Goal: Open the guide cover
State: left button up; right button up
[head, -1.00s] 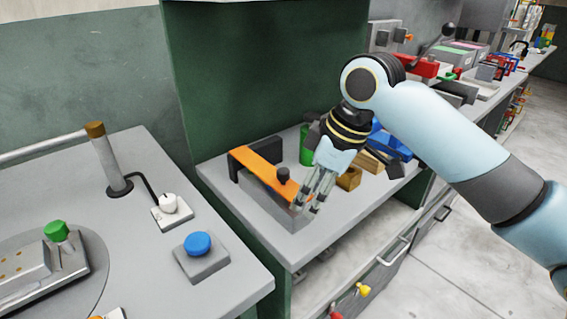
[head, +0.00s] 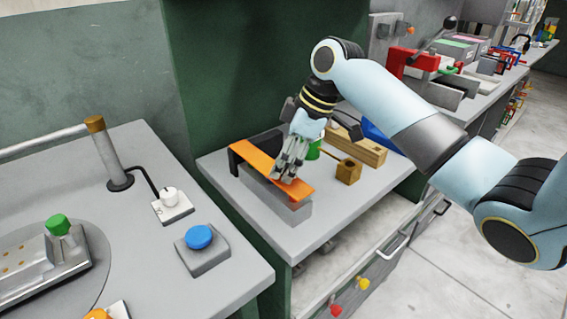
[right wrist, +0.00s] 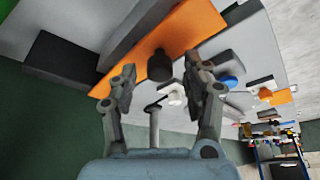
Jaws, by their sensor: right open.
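The guide cover (head: 256,160) is an orange flat bar lying over a grey block (head: 268,196) on the bench, with a dark bracket (head: 240,155) at its far left end. A dark knob (right wrist: 160,65) stands up from the orange cover (right wrist: 192,28) in the right wrist view. My right gripper (head: 288,176) is over the cover's near right end. In the right wrist view its open fingers (right wrist: 163,88) are on either side of the knob, with no clear contact. In the head view the fingers hide the knob. My left gripper is not in view.
A wooden block (head: 348,171), a longer wooden piece (head: 355,145) and a green cylinder (head: 314,150) stand right of the fixture. A blue button (head: 198,237) and a white knob (head: 169,195) are on the left table. A green panel (head: 270,70) rises behind.

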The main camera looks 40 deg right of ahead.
jog(key=shift+w+a+f, duration=0.15)
jog(key=shift+a+f, duration=0.05)
jog(key=shift+f, duration=0.3)
jog(key=shift+c, duration=0.3)
grip_shut()
jog(key=shift+d, duration=0.1)
